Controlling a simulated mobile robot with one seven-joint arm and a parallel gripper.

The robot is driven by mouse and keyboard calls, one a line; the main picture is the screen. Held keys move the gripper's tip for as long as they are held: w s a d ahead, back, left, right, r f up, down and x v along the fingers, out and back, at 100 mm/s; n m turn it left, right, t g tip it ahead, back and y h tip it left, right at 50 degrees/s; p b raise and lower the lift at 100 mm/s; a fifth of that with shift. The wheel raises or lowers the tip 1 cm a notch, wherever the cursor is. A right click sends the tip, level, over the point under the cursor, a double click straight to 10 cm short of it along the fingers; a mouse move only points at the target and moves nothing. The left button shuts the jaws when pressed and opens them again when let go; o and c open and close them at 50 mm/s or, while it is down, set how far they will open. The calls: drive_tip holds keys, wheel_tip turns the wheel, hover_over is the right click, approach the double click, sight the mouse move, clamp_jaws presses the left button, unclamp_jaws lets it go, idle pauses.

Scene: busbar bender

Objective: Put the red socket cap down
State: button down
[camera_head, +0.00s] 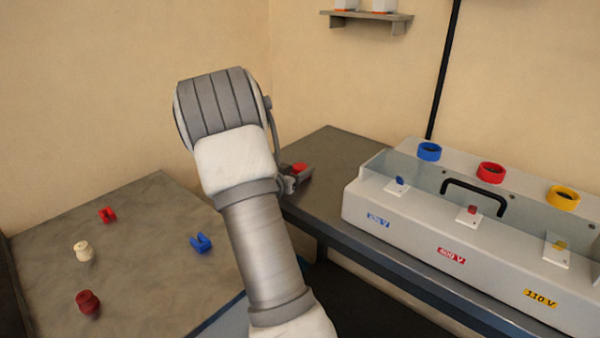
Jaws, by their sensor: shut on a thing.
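My gripper (296,177) is partly hidden behind my arm, near the left end of the dark bench. It is shut on the red socket cap (299,168), of which only a small red part shows between the dark fingers. The cap's shape and its lower side are hidden. I cannot tell whether the cap touches the bench top or is held just above it.
The dark bench (335,150) has bare room behind my gripper. A grey housing (360,207) with blue, red and yellow rings and a black handle stands to the right. The left table (150,265) holds two red pieces, a blue clip (200,244) and a cream knob (83,251).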

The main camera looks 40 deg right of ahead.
drive_tip(key=shift+c, duration=1.6)
unclamp_jaws()
